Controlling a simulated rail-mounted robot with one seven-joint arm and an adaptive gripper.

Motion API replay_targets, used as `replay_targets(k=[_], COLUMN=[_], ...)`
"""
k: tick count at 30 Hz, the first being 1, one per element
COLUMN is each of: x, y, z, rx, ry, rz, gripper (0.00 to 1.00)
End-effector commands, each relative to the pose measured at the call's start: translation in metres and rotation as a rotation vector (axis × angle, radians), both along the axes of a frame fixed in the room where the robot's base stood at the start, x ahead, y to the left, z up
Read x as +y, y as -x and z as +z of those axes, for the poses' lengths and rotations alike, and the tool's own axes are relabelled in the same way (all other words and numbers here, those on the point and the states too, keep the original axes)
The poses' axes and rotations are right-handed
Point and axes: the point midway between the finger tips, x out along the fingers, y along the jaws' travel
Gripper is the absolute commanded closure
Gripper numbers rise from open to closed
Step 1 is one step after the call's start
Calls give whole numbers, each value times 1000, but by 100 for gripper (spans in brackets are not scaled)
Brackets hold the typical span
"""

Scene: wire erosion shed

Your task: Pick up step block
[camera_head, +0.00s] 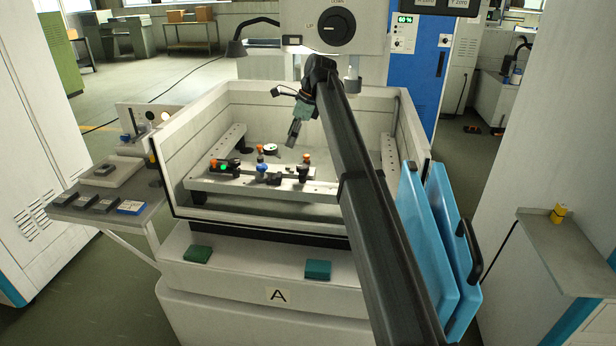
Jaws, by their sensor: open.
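My gripper (293,134) hangs open and empty over the machine tank, above the work fixtures, with its fingers pointing down and slightly left. It touches nothing that I can make out. Which object is the step block is not certain. A small yellow block with a step-like outline (558,212) sits on the counter at the far right, well away from my gripper. Small dark parts with orange and blue tops, including a blue-topped one (262,168), stand on the light fixture bar (280,186) below my gripper; their shapes are too small to tell.
The tank (205,136) has raised walls around the fixtures. Green pads (198,254) and (317,270) lie on its front ledge. A left side shelf (70,207) holds several grey blocks. Blue door panels (428,240) stand right of my arm. The right counter (568,240) is mostly bare.

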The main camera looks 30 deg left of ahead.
Motion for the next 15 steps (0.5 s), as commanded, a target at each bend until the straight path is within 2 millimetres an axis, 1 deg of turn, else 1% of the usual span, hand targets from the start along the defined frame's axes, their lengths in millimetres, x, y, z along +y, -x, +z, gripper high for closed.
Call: replay_targets(k=[1, 2, 5, 8, 15], x=[6, 8, 11, 15, 30], y=[0, 0, 4, 7, 16], z=[9, 12, 8, -6, -50], rx=[4, 5, 8, 7, 7], ry=[-6, -8, -9, -10, -7], rz=[2, 2, 3, 3, 2], gripper=[29, 29, 29, 29, 29])
